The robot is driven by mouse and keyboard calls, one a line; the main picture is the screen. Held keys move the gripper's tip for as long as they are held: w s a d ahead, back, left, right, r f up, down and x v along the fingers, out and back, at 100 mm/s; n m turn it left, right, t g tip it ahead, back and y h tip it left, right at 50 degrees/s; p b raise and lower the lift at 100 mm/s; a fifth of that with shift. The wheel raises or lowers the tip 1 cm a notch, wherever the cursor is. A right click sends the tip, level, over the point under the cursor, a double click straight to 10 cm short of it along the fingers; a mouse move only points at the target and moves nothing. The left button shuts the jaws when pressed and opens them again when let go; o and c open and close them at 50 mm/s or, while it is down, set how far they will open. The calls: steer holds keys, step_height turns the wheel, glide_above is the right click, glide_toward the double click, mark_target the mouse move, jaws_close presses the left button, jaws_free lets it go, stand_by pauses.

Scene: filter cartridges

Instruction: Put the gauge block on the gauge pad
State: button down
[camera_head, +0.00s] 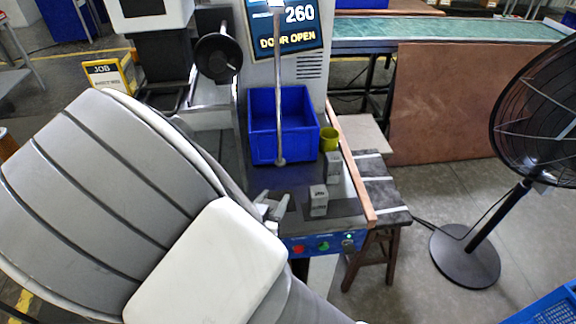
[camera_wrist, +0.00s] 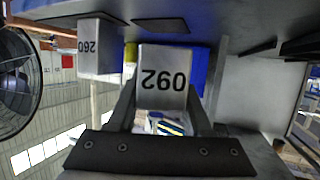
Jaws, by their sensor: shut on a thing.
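My gripper (camera_head: 272,205) is over the left part of the bench in the head view. The held block is not clearly visible in the head view. A dark flat patch (camera_wrist: 160,25), which looks like the gauge pad, lies on the bench. A strip of lighter bench shows between it and the held block in the wrist view.
A wooden rail (camera_head: 350,165) edges the bench's right side.

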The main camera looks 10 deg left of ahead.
glide_above(284, 193)
steer(key=shift+b, duration=0.35)
steer(key=shift+w+f, duration=0.1)
steer(key=shift+f+b, duration=0.5)
steer(key=shift+f, duration=1.15)
steer(key=shift+f, duration=0.2)
steer(key=shift+c, duration=1.6)
jaws_free()
steer(key=shift+r, duration=0.15)
